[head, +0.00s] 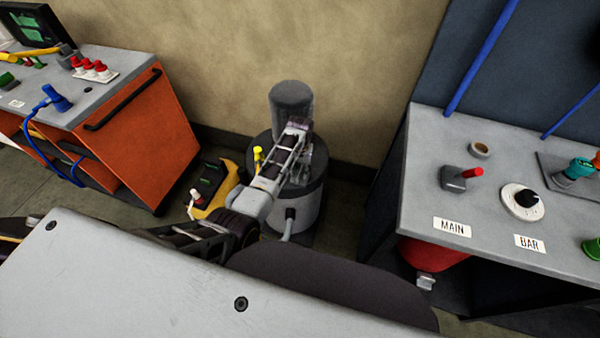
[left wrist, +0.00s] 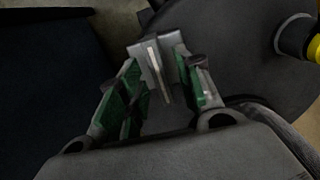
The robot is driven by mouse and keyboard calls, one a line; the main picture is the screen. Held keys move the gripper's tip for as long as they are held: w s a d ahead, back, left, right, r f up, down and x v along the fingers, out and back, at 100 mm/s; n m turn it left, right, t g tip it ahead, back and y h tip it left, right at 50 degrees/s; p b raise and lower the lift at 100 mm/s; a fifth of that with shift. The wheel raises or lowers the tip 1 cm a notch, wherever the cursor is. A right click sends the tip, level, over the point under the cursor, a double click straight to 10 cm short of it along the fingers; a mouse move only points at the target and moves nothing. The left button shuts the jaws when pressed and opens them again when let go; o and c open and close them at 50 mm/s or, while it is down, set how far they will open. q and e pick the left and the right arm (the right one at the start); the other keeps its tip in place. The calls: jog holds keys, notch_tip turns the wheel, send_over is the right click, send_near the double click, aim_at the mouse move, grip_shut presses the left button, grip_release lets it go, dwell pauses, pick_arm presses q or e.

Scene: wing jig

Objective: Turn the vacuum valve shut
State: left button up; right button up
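A grey tank unit (head: 308,210) with a dark rounded top (head: 292,100) stands on the floor by the wall. A small yellow-topped valve (head: 258,155) is at its left side. A yellow part with a pale collar also shows at the right edge of the left wrist view (left wrist: 313,46). My left gripper (head: 308,150) is over the tank's lid, to the right of the yellow valve and apart from it. My right gripper is out of view.
A yellow and black device (head: 212,190) sits on the floor left of the tank. An orange cabinet (head: 145,140) stands at the left.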

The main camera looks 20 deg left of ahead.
pick_arm(q)
jog(key=shift+f, duration=0.8)
grip_shut()
